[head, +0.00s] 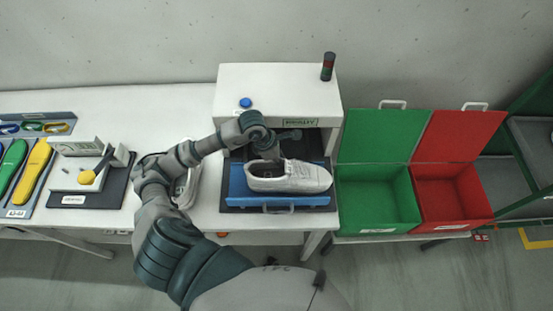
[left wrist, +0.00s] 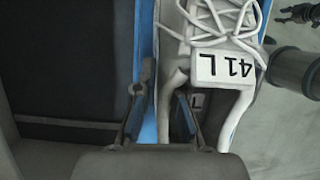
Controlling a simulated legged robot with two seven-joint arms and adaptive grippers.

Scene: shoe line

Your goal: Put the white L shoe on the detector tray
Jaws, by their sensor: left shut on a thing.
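The white shoe (head: 292,178) lies upright over the blue detector tray (head: 236,190), its toe to the right in the head view. My left gripper (head: 272,155) reaches down at the heel end. In the left wrist view my left gripper (left wrist: 160,105) is shut on the shoe's collar wall, one finger outside and one inside the opening. I cannot tell whether the sole touches the tray. A dark jointed shape at that view's top right may be my right gripper; its jaws are unclear.
The white detector housing (head: 255,80) stands over the tray's back. A green bin (head: 380,200) and a red bin (head: 452,190) stand to the right, lids raised. Another white shoe (head: 190,188) is partly behind my left arm. Coloured insoles (head: 35,170) lie far left.

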